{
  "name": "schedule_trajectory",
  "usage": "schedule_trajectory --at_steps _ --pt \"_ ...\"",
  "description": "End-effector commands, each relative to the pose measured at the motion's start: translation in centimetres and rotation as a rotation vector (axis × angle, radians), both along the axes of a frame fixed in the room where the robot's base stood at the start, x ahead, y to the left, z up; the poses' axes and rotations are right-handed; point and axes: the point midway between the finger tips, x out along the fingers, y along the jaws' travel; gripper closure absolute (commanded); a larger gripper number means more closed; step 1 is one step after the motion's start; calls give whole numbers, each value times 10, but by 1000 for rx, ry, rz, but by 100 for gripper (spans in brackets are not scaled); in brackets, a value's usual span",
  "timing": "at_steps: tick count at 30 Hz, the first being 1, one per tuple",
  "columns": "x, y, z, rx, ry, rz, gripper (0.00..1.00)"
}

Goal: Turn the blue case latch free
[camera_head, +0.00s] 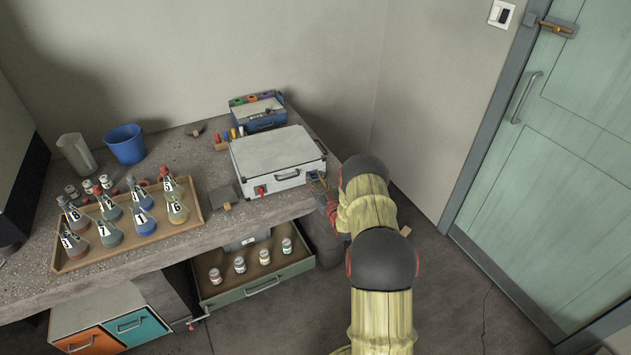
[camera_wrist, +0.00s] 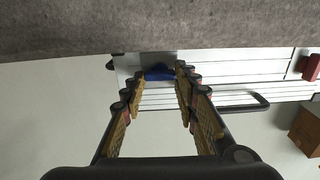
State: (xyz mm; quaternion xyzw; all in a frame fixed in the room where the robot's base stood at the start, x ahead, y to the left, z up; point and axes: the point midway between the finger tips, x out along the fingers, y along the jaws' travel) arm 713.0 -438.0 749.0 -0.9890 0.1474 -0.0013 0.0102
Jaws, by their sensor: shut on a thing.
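The silver-white case (camera_head: 278,155) lies closed on the concrete bench, its latched front facing the bench's front edge. Its front wall fills the upper middle of the wrist view (camera_wrist: 225,82). The blue latch (camera_wrist: 158,74) sits on that wall, between my fingertips. My gripper (camera_wrist: 162,71) is shut on the blue latch, its fingers partly hiding the ends. In the head view my gripper (camera_head: 318,183) is at the case's right front corner, and the latch is too small to make out clearly. The red latch (camera_head: 260,190) is at the left of the front; it also shows in the wrist view (camera_wrist: 311,67).
A wooden tray (camera_head: 187,227) with several numbered flasks stands left of the case. A blue cup (camera_head: 126,144) is behind it. A blue box (camera_head: 258,113) stands behind the case. An open drawer (camera_head: 262,284) with small jars juts out below the bench. The case handle (camera_wrist: 245,103) is beside my fingers.

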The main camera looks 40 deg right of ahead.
Motion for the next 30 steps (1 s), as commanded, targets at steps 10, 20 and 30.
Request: schedule_trajectory --at_steps 10,20,30 --pt "0 -1 0 179 -57 0 95" --pt "0 -2 -1 474 -146 0 95" --pt "-1 -4 -2 783 -240 0 95"
